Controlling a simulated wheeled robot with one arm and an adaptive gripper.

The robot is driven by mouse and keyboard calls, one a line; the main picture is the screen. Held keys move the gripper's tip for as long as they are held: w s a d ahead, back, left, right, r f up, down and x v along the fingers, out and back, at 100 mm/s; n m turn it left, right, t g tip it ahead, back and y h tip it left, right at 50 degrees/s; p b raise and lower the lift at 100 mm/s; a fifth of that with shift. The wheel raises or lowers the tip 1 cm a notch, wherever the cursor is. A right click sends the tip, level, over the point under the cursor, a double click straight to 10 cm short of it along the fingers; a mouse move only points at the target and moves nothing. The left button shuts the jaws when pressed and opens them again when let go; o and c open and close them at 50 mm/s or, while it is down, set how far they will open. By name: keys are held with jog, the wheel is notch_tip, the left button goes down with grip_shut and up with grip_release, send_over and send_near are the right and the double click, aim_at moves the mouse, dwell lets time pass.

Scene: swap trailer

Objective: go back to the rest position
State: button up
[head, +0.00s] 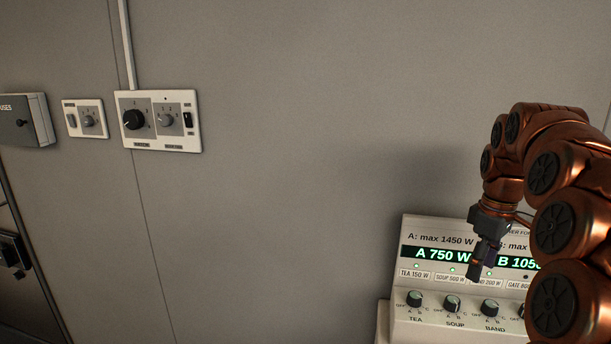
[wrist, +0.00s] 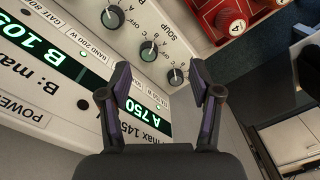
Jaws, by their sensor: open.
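My gripper (head: 482,258) hangs at the end of my copper-coloured arm at the right of the head view, in front of the display of a cream power panel (head: 399,328). In the wrist view my gripper (wrist: 168,95) has its two dark fingers apart with nothing between them. The panel (wrist: 205,30) lies beyond the fingers there, turned nearly upside down. Its green display reads A 750 W and B 105-something, the end hidden by my arm. Knobs marked TEA (head: 414,299), SOUP (head: 452,304) and BAND (head: 490,308) sit below the display.
A wall plate with a large black knob (head: 133,120), a smaller switch plate (head: 84,119) and a grey fuse box (head: 24,120) are on the left wall. The middle wall is bare. Red numbered parts (wrist: 229,21) and a pale cabinet (wrist: 291,140) show in the wrist view.

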jog(key=s+a+m+p, duration=0.1)
jog(key=s+a, duration=0.5)
jog(key=a, duration=0.2)
jog(key=s+a+f+m+p, duration=0.1)
jog(key=s+a+f+m, duration=0.1)
jog(key=s, duration=0.7)
jog(key=s+a+f+m+g+p, duration=0.1)
jog(key=s+a+f+m, duration=0.1)
jog(key=s+a, duration=0.3)
jog(key=s+a+f+m+p, duration=0.1)
jog(key=s+a+f+m, duration=0.1)
jog(key=s, duration=1)
jog(key=shift+s+a+f+g, duration=0.3)
jog(key=shift+a+f, duration=0.6)
